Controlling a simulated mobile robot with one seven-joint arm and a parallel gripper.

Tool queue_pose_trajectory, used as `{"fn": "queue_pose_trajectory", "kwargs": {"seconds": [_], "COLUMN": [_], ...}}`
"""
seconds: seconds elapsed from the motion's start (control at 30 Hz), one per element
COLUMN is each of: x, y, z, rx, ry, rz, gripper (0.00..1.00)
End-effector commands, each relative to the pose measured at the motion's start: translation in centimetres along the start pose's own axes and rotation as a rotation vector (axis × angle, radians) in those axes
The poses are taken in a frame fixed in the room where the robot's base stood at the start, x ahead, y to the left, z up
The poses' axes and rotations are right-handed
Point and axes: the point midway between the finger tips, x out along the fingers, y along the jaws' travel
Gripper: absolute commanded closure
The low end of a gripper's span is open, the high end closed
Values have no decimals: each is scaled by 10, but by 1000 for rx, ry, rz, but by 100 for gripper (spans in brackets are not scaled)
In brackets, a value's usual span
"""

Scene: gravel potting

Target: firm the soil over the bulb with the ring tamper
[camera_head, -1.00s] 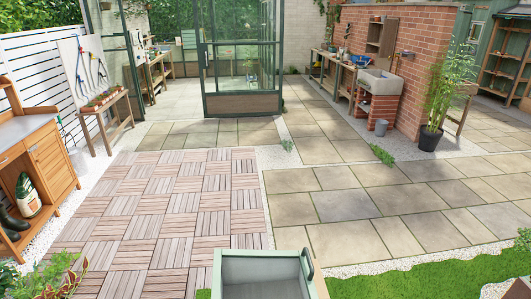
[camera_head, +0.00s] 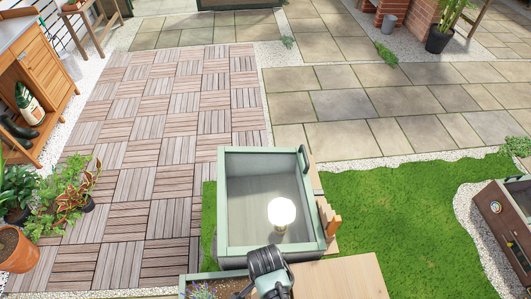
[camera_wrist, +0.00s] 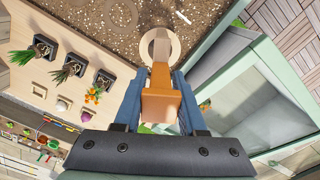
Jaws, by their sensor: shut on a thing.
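In the wrist view, my gripper (camera_wrist: 158,108) is shut on the orange-brown wooden handle of the ring tamper (camera_wrist: 161,78). The tamper's pale round end (camera_wrist: 146,44) shows beyond the fingers, over the brown speckled soil (camera_wrist: 105,22). I cannot tell whether it touches the soil. No bulb shows in the soil there. In the head view, my gripper is at the bottom edge by a soil-filled planter (camera_head: 217,287); its fingertips are hard to make out.
A green-framed box (camera_head: 222,205) with a glowing white globe (camera_head: 281,212) stands behind the planter. A wooden worktop (camera_head: 340,278) lies at right. In the wrist view, several small potted plants (camera_wrist: 70,68) sit in dark square holders left of the soil.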

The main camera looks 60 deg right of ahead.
Motion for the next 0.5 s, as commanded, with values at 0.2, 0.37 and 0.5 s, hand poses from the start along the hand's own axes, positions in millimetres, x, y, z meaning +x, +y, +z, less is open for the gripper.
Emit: {"fn": "queue_pose_trajectory", "kwargs": {"seconds": [0.2, 0.37, 0.5], "x": [-22, -35, -45], "y": [-1, -1, -1], "z": [0, 0, 0], "rx": [0, 0, 0], "ry": [0, 0, 0], "rz": [-1, -2, -2], "gripper": [100, 100, 100]}}
